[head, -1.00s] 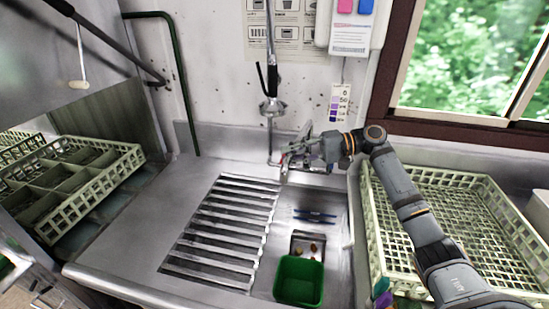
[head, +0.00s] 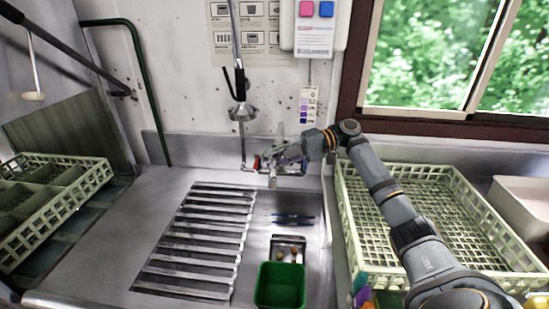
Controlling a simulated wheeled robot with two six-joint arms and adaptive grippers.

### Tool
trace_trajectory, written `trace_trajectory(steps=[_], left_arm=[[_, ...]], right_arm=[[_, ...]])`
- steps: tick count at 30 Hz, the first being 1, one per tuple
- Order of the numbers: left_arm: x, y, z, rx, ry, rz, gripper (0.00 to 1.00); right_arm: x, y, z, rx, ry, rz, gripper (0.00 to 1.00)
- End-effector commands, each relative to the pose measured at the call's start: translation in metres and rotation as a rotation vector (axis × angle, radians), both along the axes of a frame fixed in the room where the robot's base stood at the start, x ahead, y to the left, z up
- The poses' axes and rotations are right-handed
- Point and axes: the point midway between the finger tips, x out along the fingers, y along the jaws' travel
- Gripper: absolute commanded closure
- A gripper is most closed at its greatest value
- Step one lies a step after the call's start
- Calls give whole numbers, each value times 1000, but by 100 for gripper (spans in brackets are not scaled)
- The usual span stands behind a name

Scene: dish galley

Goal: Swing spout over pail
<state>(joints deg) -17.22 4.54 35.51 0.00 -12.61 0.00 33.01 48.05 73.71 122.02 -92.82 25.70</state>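The green pail (head: 280,287) stands upright in the sink at the lower middle of the head view, below the faucet. The metal spout (head: 272,180) is at the back of the sink, its end pointing down, behind and left of the pail's centre. A small red mark shows beside it. My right gripper (head: 274,160) is at the spout, reaching in from the right. It overlaps the spout and hides part of it. I cannot tell whether its fingers touch or close on the spout. My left gripper is out of view.
A slatted drainer (head: 195,240) lies to the left. A pale crate (head: 355,225) stands right, under my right arm. Blue utensils (head: 293,219) and small scraps lie in the sink behind the pail.

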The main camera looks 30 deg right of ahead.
Motion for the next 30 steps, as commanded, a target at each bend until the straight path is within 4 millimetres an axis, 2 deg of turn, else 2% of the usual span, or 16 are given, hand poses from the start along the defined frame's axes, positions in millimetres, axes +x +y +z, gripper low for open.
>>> trace_trajectory(steps=[2,10,13,17,24,30], left_arm=[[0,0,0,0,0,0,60],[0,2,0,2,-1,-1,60],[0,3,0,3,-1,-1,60],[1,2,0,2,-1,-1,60],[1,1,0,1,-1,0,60],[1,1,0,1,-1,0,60]], right_arm=[[0,0,0,0,0,-1,57],[0,0,0,0,1,-1,57],[-1,-6,1,-1,1,-3,57],[-7,-30,6,-1,1,-5,57],[-20,-86,17,2,-2,-6,57],[-27,-111,21,1,-2,-3,57]])
